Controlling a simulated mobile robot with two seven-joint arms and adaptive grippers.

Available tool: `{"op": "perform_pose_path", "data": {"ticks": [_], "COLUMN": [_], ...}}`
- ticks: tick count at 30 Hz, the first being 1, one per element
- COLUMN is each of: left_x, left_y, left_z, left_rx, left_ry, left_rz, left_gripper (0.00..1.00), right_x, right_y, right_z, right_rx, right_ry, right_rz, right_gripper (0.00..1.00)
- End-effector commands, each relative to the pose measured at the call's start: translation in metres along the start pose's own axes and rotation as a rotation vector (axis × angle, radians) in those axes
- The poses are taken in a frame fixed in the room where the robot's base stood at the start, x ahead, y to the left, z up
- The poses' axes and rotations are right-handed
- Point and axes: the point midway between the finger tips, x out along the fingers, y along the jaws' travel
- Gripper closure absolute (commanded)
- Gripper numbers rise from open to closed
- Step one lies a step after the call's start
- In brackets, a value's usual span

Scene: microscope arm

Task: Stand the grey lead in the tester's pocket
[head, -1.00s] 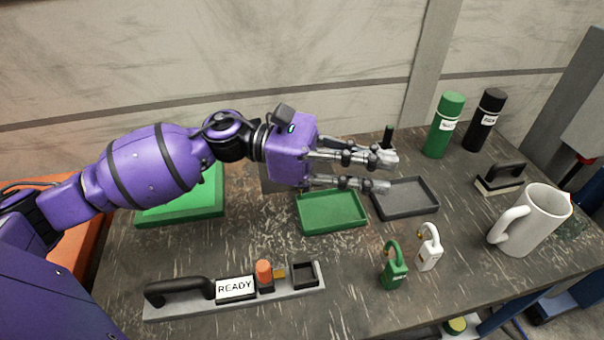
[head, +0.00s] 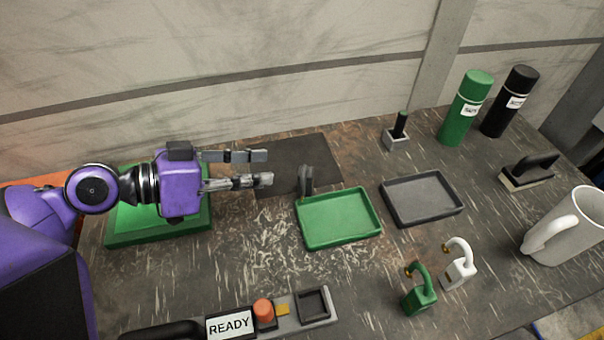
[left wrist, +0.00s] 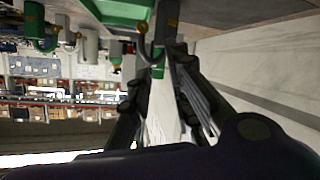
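The tester (head: 290,318) is a grey bar at the front with a black handle, a READY label, an orange knob and a square dark pocket (head: 314,305), which looks empty. A small upright dark grey piece (head: 305,180), apparently the grey lead, stands at the green tray's back left corner; its lower end is hard to make out. My left gripper (head: 268,168) is open and empty, to the left of this piece and apart from it. The left wrist view shows the open fingers (left wrist: 157,85). My right gripper is not in view.
A green tray (head: 340,243) and a grey tray (head: 422,222) lie mid-table. Green and white padlocks (head: 420,298) stand in front. A grey block with a stick (head: 397,137), two bottles, a brush and a mug (head: 570,230) are behind and right. A dark mat (head: 310,150) lies at the back.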

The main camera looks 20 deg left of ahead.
Motion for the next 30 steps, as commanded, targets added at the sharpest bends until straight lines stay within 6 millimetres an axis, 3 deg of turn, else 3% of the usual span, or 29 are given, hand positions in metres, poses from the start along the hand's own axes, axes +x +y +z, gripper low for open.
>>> {"op": "perform_pose_path", "data": {"ticks": [6,14,24,30], "left_x": [0.003,0.023,0.065,0.072], "left_y": [0.016,0.016,0.017,0.017], "left_z": [0.009,0.010,0.011,0.014], "left_rx": [-0.130,-0.127,-0.124,-0.126], "left_ry": [-0.033,-0.031,-0.027,-0.031], "left_rz": [0.053,0.051,0.050,0.049], "left_gripper": [0.82,0.82,0.82,0.82], "right_x": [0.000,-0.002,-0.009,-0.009], "right_y": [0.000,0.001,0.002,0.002], "right_z": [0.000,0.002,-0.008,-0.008], "right_rx": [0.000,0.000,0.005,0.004], "right_ry": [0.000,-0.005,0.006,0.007], "right_rz": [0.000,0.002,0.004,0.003], "right_gripper": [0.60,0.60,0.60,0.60]}}
